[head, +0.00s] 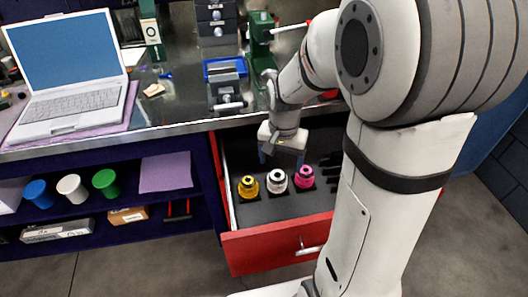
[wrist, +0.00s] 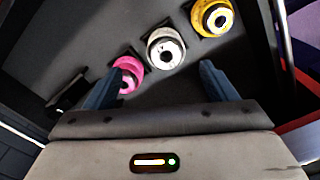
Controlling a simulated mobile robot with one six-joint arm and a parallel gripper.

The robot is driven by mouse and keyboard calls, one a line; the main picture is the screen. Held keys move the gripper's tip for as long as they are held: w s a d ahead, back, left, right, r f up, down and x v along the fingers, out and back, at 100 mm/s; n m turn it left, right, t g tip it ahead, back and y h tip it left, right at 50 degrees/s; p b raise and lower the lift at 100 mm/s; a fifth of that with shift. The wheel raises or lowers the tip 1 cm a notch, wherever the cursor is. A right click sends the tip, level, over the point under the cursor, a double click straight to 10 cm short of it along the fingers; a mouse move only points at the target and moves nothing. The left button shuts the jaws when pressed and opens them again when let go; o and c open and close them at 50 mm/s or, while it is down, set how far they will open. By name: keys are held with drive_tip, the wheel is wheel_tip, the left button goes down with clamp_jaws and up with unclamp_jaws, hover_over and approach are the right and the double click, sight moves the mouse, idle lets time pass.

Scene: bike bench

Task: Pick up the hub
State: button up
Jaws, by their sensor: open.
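Three hubs stand in a row in the open red drawer: yellow (head: 248,187) on the left, white (head: 277,181) in the middle, pink (head: 304,178) on the right. My gripper (head: 281,157) is over the drawer, behind the row, open and empty. In the wrist view, the white hub (wrist: 165,48) appears between the blue fingertips (wrist: 160,69), beyond them. The pink hub (wrist: 128,74) is partly hidden by the left finger. The yellow hub (wrist: 212,17) is up and right of the right finger. No finger is visibly closed on a hub.
The drawer (head: 280,243) has a dark lined floor and black items (head: 330,160) at its right. Above it, the metal bench carries a laptop (head: 72,75) and a small blue-topped vise (head: 226,80). Shelves with coloured cups (head: 106,182) are at the left.

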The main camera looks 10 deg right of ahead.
sight(277, 179)
drive_tip(key=shift+w+f+m, duration=0.15)
drive_tip(key=shift+w+f, duration=0.1)
drive_tip(key=shift+f, duration=0.4)
drive_tip(key=shift+w+f+m, duration=0.15)
drive_tip(key=shift+w+f, duration=0.1)
drive_tip(key=shift+f, duration=0.35)
wheel_tip(277, 179, down, 7)
drive_tip(key=shift+w+a+f+b, duration=0.1)
drive_tip(key=shift+a+f+b, duration=0.1)
drive_tip(key=shift+b, duration=0.55)
drive_tip(key=shift+c, duration=0.6)
drive_tip(key=c, duration=1.1)
drive_tip(key=shift+r, duration=0.1)
